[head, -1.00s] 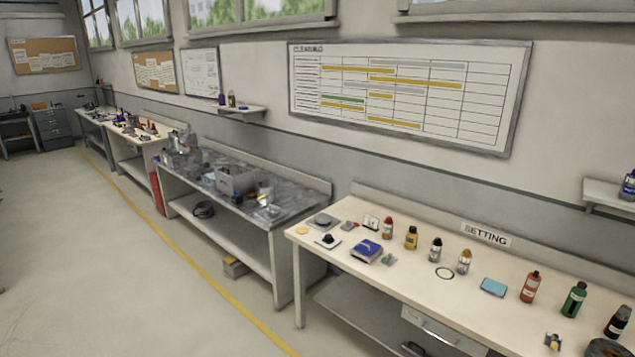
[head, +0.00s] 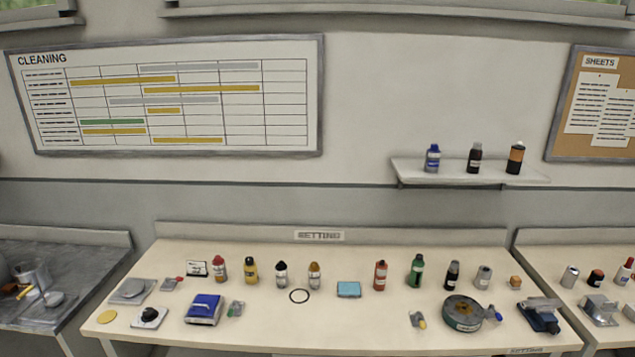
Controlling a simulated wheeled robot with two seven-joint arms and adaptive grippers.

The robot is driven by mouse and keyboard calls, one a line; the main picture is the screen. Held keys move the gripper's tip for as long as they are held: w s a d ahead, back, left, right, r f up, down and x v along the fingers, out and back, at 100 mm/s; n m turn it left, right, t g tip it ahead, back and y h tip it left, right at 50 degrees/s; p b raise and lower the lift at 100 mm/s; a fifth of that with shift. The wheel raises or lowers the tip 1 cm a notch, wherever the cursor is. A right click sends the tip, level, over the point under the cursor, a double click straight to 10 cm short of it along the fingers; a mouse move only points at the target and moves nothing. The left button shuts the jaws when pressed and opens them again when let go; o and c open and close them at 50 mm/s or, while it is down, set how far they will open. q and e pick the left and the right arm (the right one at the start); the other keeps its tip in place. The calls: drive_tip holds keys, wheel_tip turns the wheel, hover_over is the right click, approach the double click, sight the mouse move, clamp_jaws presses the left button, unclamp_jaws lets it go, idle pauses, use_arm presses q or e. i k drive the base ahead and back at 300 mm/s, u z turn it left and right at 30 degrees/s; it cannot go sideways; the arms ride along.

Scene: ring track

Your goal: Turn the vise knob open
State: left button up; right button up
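A dark blue and grey metal device (head: 540,315) that looks like a vise stands at the right front corner of the table labelled SETTING (head: 330,325). Its knob is too small to make out, so I cannot tell how far its jaws are apart. A round grey-green disc-shaped tool (head: 462,314) lies just left of it, with a small blue-tipped piece (head: 494,314) between them. Neither of my grippers is in view.
Several bottles, including a red one (head: 380,275) and a green one (head: 416,271), line the table's back. A blue box-like device (head: 204,309) sits front left. The table's front middle is clear. Another table (head: 575,258) adjoins at right; a wall shelf (head: 470,172) hangs above.

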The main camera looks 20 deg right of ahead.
sight(553, 328)
drive_tip(key=z, duration=1.05)
drive_tip(key=i, duration=0.9)
drive_tip(key=z, duration=1.2)
drive_tip(key=i, duration=1.3)
drive_tip(key=z, duration=0.3)
